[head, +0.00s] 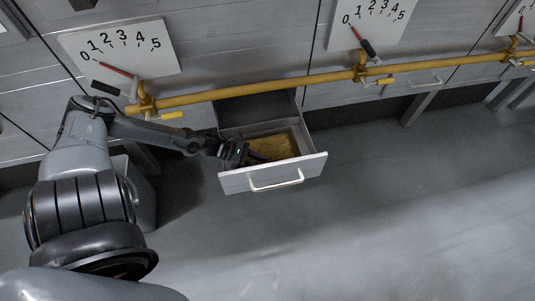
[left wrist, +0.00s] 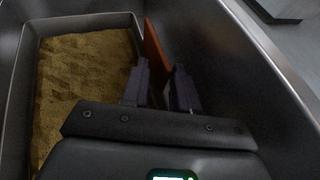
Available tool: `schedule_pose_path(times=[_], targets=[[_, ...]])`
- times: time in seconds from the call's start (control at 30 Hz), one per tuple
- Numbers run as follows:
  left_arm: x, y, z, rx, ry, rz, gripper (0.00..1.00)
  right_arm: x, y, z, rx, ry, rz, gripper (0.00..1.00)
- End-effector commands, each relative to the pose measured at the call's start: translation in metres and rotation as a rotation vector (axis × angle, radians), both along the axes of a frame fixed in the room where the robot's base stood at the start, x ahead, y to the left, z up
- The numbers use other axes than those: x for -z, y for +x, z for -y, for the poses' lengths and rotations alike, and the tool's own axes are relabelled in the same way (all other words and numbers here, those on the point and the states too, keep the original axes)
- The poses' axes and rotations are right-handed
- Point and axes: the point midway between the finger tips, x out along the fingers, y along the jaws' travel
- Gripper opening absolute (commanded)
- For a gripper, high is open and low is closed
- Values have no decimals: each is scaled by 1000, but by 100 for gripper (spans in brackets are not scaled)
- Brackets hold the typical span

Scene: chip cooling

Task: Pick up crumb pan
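The crumb pan (head: 300,133) is a grey rectangular tray with yellow-brown crumbs, inside the pulled-out drawer. In the left wrist view its rim (left wrist: 84,20) and crumbs fill the left side. My left gripper (head: 250,157) reaches down into the drawer at the pan's left side. In the left wrist view the two dark fingers of my left gripper (left wrist: 160,88) stand fairly close together, on both sides of a thin orange-brown strip (left wrist: 155,45) beside the pan. I cannot tell whether both fingers touch the strip or whether it belongs to the pan. My right gripper is not in view.
The drawer front (head: 238,184) has a pale bar handle (head: 277,181). A yellow pipe (head: 235,91) runs across the machine above the drawer, with levers and number plates (head: 115,55). Grey floor (head: 420,210) is clear at the front and right.

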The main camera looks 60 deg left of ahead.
Motion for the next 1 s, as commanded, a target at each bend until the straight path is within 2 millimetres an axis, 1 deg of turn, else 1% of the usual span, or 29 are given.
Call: schedule_pose_path(times=[0.07, 0.23, 0.27, 1.0], targets=[[0, 0, 0, 0, 0, 0, 27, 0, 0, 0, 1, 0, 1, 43], [0, 0, 0, 0, 0, 0, 1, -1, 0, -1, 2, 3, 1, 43], [0, 0, 0, 0, 0, 0, 0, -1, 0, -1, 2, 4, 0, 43], [0, -1, 0, 2, -1, 1, 0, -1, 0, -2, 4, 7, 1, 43]])
